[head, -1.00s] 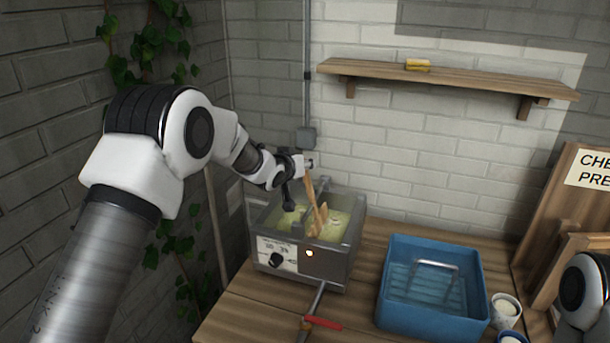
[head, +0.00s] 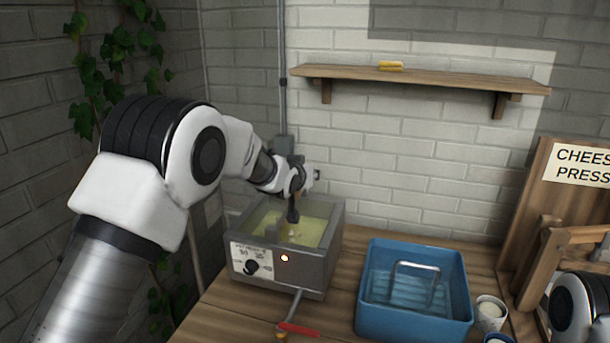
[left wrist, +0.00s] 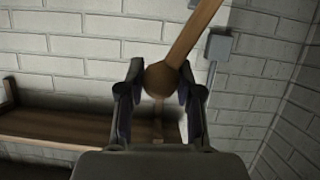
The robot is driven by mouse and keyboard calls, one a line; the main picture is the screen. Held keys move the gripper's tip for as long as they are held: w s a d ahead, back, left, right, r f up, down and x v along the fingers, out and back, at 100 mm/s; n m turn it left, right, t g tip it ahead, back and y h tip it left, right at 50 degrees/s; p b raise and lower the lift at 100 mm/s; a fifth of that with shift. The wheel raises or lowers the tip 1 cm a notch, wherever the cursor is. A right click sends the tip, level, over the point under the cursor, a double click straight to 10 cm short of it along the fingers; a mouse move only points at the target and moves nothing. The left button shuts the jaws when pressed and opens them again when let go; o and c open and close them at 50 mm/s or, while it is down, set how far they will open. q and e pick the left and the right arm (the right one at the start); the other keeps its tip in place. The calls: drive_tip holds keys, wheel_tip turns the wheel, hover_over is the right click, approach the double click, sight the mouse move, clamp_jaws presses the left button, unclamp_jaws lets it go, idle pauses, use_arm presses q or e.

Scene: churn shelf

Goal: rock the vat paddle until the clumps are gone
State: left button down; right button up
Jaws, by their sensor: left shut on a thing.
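The grey metal vat (head: 312,272) stands on the wooden bench and holds pale yellow-green liquid (head: 265,222). A few paler lumps (head: 302,237) show in it. My left gripper (head: 304,176) is above the vat, partly hidden by my own wrist. In the left wrist view my left gripper (left wrist: 160,88) is shut on the wooden paddle (left wrist: 163,80), with one finger on each side of its round knob. The paddle's shaft slants up to the right there. In the head view the paddle is mostly hidden behind my wrist. My right gripper is out of the frame.
A blue tub (head: 412,310) with a wire handle tool (head: 415,266) stands right of the vat. Small cups (head: 491,312) and the cheese press (head: 535,215) are farther right. A red-handled valve (head: 299,328) is in front.

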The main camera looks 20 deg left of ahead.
use_arm(q)
drive_tip(key=shift+d+f, duration=0.2)
drive_tip(key=c, duration=0.8)
unclamp_jaws()
drive_tip(key=shift+c, duration=0.2)
drive_tip(key=shift+o, duration=0.2)
drive_tip(key=shift+d, duration=0.2)
drive_tip(key=shift+a+r, duration=0.1)
drive_tip(key=shift+s+r, duration=0.1)
drive_tip(key=shift+s, duration=0.2)
drive_tip(key=v, duration=1.1)
